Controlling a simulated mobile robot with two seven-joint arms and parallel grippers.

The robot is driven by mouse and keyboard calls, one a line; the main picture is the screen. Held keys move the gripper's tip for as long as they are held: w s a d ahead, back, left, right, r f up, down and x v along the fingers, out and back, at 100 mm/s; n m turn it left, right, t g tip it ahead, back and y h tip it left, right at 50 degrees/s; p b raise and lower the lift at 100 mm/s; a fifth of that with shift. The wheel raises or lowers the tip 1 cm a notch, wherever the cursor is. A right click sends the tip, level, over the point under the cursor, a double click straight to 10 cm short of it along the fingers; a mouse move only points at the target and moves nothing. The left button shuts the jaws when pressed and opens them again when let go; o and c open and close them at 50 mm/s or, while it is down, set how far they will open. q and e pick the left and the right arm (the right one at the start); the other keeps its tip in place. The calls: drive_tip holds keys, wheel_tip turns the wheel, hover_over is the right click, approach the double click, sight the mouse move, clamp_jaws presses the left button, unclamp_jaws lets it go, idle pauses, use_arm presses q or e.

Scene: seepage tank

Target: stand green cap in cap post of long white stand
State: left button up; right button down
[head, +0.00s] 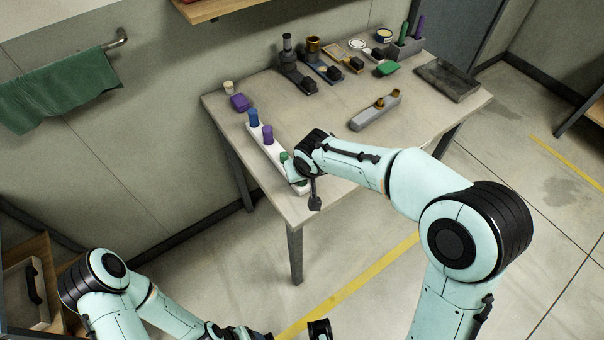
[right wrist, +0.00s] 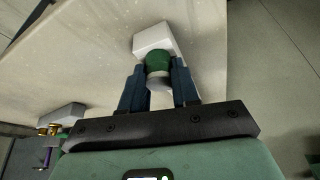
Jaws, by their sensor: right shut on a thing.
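The long white stand (head: 258,146) lies along the table's left front part. A blue cap (head: 252,118) and a purple cap (head: 267,134) stand upright on it. The green cap (head: 284,156) shows near the stand's front end, partly hidden by my right wrist. In the right wrist view my right gripper (right wrist: 158,82) is shut on the green cap (right wrist: 157,62), right over the end of the white stand (right wrist: 152,37). Whether the cap's base is seated in a post is hidden. My left arm is low at bottom left; its gripper (head: 318,330) is partly cut off by the frame edge.
A purple block (head: 240,102) and a small beige cup (head: 228,87) lie behind the stand. A grey holder with brass parts (head: 372,113) lies mid-table. Dark fixtures, a green block (head: 387,69), a pen rack (head: 405,48) and a dark tray (head: 450,82) stand farther back.

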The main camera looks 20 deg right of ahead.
drive_tip(key=c, duration=0.8)
unclamp_jaws()
drive_tip(key=shift+o, duration=0.2)
drive_tip(key=shift+r, duration=0.1)
drive_tip(key=v, duration=1.3)
drive_tip(key=shift+p, duration=0.35)
drive_tip(key=shift+s, duration=0.1)
